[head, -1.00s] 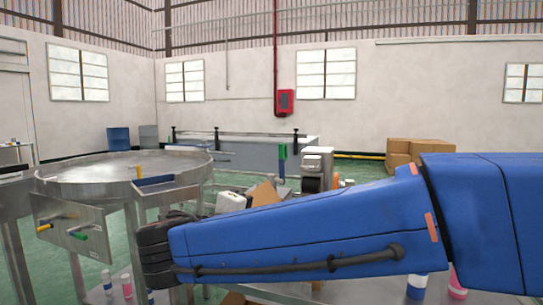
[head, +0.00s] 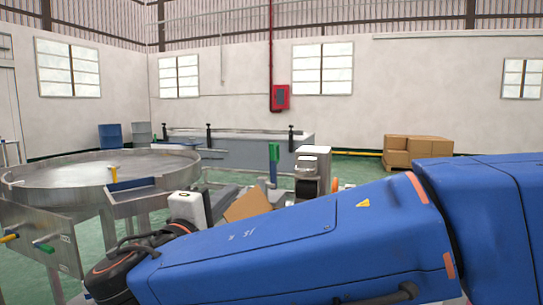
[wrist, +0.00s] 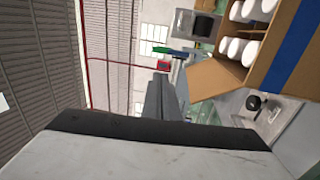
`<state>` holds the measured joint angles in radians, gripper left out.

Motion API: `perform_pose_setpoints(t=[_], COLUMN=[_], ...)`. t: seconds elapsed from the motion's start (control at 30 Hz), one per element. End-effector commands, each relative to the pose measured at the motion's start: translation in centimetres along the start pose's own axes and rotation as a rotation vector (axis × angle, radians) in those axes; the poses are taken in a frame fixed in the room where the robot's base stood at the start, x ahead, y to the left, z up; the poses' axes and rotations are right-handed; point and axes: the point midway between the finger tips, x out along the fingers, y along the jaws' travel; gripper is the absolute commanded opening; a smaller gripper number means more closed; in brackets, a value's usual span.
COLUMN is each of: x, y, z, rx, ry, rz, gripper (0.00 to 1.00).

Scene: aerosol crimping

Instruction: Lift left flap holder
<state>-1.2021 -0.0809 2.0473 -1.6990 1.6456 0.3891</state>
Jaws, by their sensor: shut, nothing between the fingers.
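My gripper (wrist: 163,82) shows in the wrist view as narrow dark grey fingers, shut and empty, beyond its pale housing. In the head view its fingers cannot be made out; a white block (head: 187,208) past my wrist looks like its housing. In the wrist view an open cardboard box (wrist: 214,77) holding several white-topped cans (wrist: 240,48) lies to the right of the fingers, apart from them. The box's brown board (head: 249,205) also shows in the head view, partly behind my arm. I cannot clearly pick out the left flap holder.
A round steel table (head: 90,172) stands at the left, with a panel of coloured handles (head: 45,243) in front. A machine with a grey top (head: 312,165) and a green-topped post (head: 274,152) stand behind my arm. Cardboard boxes (head: 415,149) are stacked at the back right.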

Motion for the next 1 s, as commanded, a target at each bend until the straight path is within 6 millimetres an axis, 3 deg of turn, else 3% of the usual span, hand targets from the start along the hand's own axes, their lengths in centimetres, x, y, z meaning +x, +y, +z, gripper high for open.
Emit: perform_pose_setpoints(t=[0.27, 1.0], x=[1.1, 11.7], y=[0.0, -0.1], z=[0.0, 0.1], rx=[0.000, -0.001], ry=[-0.002, -0.004], rz=[-0.001, 0.000], gripper=[0.00, 0.00])
